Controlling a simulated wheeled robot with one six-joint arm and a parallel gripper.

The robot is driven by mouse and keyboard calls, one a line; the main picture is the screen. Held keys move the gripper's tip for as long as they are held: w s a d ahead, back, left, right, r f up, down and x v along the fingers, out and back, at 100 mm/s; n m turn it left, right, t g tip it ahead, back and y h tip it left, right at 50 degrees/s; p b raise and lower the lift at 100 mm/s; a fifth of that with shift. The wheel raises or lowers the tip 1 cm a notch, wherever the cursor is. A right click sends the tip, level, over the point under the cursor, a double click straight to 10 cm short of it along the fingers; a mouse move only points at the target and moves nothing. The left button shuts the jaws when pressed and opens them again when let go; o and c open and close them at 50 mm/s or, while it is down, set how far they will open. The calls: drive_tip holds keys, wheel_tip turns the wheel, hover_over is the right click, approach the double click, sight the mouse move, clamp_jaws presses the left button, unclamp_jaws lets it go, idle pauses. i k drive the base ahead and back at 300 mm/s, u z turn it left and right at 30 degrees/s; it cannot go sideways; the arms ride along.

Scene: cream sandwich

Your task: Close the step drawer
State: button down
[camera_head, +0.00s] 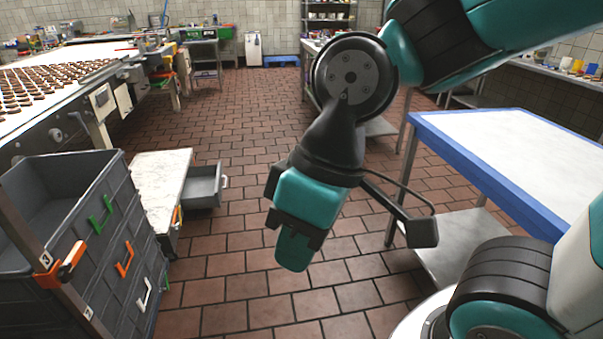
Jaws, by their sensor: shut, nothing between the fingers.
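The step (162,172) is a low unit with a pale marbled top, on the floor at the left beside the grey crates. Its grey step drawer (203,187) stands out to the right at the far end, open, and looks empty inside. A pale handle (225,182) is on the drawer's right face. My gripper (294,262) hangs in mid-picture, pointing down over the tiles. It is right of the drawer and nearer to me, apart from it. It is shut and empty. Its fingertips show only partly.
Stacked grey crates (100,245) with coloured handles stand at the front left. A conveyor (110,50) with many round biscuits runs behind them. A blue-edged white table (520,155) is at the right. The brown tiled floor (250,165) between is clear.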

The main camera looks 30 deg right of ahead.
sight(202, 187)
drive_tip(key=z, duration=0.75)
drive_tip(key=i, duration=3.25)
drive_tip(key=u, duration=1.05)
